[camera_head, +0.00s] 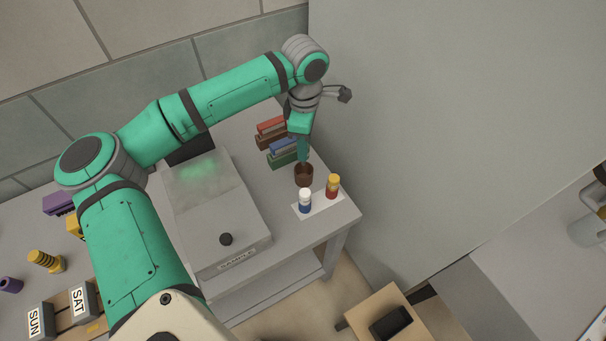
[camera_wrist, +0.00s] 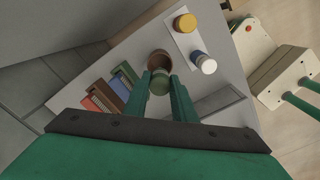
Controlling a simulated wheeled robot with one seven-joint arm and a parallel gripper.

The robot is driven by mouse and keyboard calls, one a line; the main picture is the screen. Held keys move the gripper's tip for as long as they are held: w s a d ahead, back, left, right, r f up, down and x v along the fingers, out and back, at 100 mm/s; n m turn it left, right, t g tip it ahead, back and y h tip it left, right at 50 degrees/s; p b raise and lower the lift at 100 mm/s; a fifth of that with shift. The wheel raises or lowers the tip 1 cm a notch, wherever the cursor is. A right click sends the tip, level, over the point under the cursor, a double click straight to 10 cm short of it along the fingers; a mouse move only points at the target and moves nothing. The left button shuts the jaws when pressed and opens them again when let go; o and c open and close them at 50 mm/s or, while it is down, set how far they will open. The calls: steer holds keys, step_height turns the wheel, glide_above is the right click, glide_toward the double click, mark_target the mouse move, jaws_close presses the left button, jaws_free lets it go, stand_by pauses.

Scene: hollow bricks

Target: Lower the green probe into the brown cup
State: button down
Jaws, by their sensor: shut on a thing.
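The brown cup (camera_head: 304,179) stands on the grey table near its right corner. In the wrist view its open mouth (camera_wrist: 159,56) shows just beyond my fingertips. My gripper (camera_head: 303,150) points down right above the cup. In the wrist view my gripper (camera_wrist: 160,88) is shut on the green probe (camera_wrist: 159,84), a short round piece between the two green fingers. The probe overlaps the cup's near rim in that view. Its lower end is hidden, so I cannot tell whether it is inside the cup.
A blue bottle with white cap (camera_head: 305,201) and a red one with yellow cap (camera_head: 333,187) stand on a white card (camera_head: 318,207) close to the cup. Red-brown (camera_head: 271,133) and blue-green (camera_head: 283,152) blocks stand behind. A grey device (camera_head: 215,215) lies left.

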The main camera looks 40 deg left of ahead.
steer(key=shift+f, duration=1.4)
steer(key=shift+w+f, duration=0.1)
steer(key=shift+f, duration=0.95)
stand_by(0.5)
steer(key=c, duration=1.4)
jaws_free()
steer(key=shift+r, duration=0.15)
step_height(320, 180, up, 11)
steer(key=shift+f, duration=0.2)
